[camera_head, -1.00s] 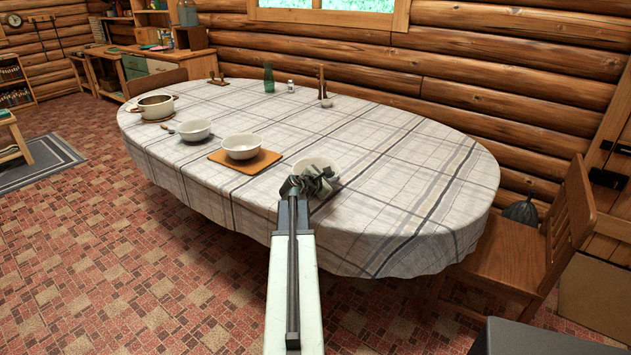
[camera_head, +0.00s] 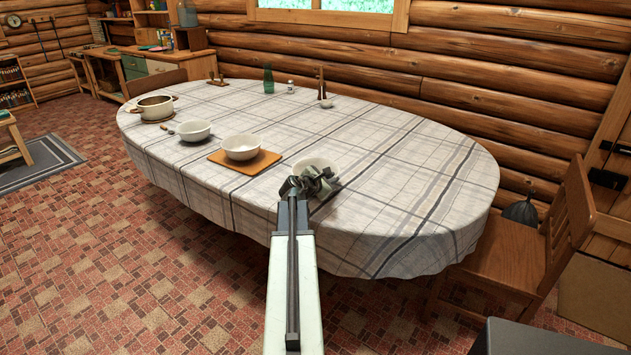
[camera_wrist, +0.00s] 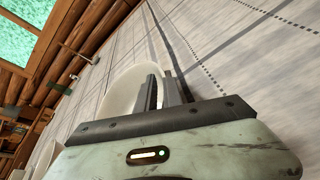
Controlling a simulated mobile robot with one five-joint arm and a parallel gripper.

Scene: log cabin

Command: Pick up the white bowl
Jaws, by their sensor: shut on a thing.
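A white bowl (camera_head: 315,164) is at the near side of the table, partly hidden behind my gripper (camera_head: 322,178) in the head view. In the wrist view the same bowl (camera_wrist: 122,88) fills the space beside the fingers, and my gripper (camera_wrist: 163,88) is shut on its wall. The head view does not show clearly whether the bowl touches the cloth. Two similar white bowls stand to the left: one (camera_head: 241,146) on a brown wooden board (camera_head: 218,157), another (camera_head: 195,130) farther left.
The oval table (camera_head: 400,190) has a checked cloth. A pot (camera_head: 155,108) stands at its left end, a green bottle (camera_head: 268,78) and a small white jar (camera_head: 290,87) at the back. A wooden chair (camera_head: 565,220) is at the right. The table's right half is clear.

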